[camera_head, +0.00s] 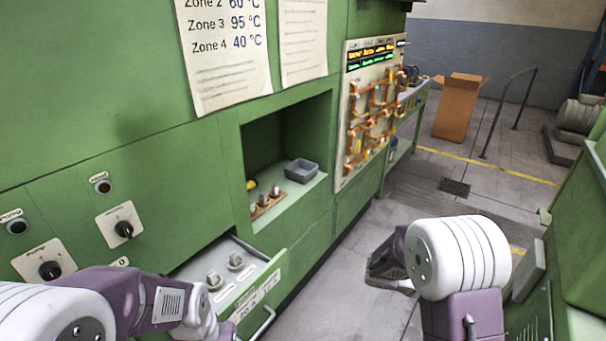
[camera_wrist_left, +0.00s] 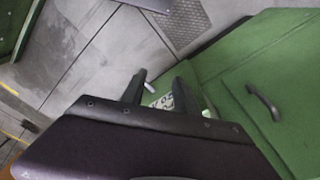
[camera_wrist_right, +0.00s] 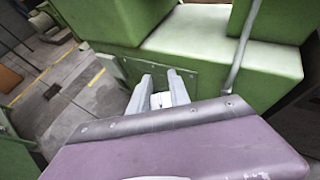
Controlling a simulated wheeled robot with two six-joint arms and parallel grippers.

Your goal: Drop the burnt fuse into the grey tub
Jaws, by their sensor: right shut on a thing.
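The grey tub (camera_head: 301,170) stands in the recess of the green machine, on its right side. Fuses (camera_head: 265,197) stand in a wooden holder left of the tub. My right gripper (camera_wrist_right: 158,80) is shut on a small whitish thing (camera_wrist_right: 161,100), mostly hidden between the fingers; I cannot tell whether it is the burnt fuse. In the head view the right arm is over the aisle, apart from the tub. My left gripper (camera_wrist_left: 160,80) has its fingers apart near the front of the pulled-out drawer (camera_head: 230,270).
The open drawer, with pale round fuses (camera_head: 214,280) inside, juts into the aisle below the recess. An orange-wired panel (camera_head: 372,105) is right of the recess. A green cabinet (camera_head: 570,220) bounds the right side. The floor between is clear.

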